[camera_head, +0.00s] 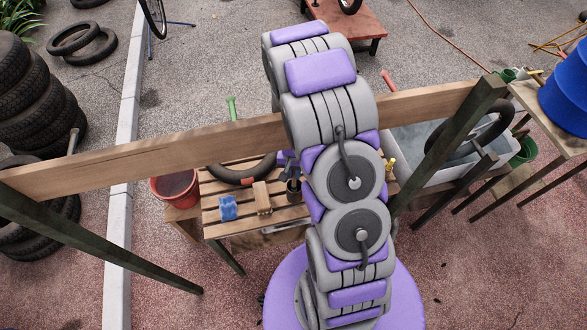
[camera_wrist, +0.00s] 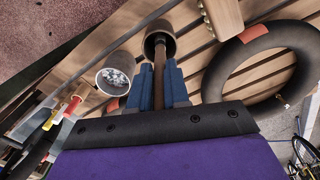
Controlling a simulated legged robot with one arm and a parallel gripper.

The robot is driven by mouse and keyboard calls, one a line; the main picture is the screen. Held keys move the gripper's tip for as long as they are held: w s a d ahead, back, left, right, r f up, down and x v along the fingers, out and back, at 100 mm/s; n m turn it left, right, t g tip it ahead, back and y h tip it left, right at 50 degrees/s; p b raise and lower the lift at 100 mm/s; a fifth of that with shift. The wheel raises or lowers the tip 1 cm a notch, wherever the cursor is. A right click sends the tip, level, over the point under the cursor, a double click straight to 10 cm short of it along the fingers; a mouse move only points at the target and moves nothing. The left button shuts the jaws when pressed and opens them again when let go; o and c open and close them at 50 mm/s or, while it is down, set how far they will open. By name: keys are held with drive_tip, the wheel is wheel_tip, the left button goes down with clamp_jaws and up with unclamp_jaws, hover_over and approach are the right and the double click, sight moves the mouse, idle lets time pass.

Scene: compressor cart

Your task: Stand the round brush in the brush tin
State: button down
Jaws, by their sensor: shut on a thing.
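My gripper (camera_wrist: 160,82) has its blue fingers shut on the brown handle of the round brush (camera_wrist: 159,42).
The slatted bench (camera_head: 222,226) also holds a blue sponge-like thing (camera_head: 228,208), a wooden block (camera_head: 262,197) and a black inner tube (camera_head: 241,173). A wooden beam (camera_head: 160,150) crosses in front. A red bucket (camera_head: 175,188) stands left, a grey water tub (camera_head: 408,140) right.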

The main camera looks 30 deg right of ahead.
drive_tip(key=shift+d+f, duration=0.15)
drive_tip(key=shift+f, duration=0.25)
drive_tip(key=c, duration=1)
unclamp_jaws()
wheel_tip(320, 180, up, 12)
drive_tip(key=shift+w, duration=0.15)
idle(0.5)
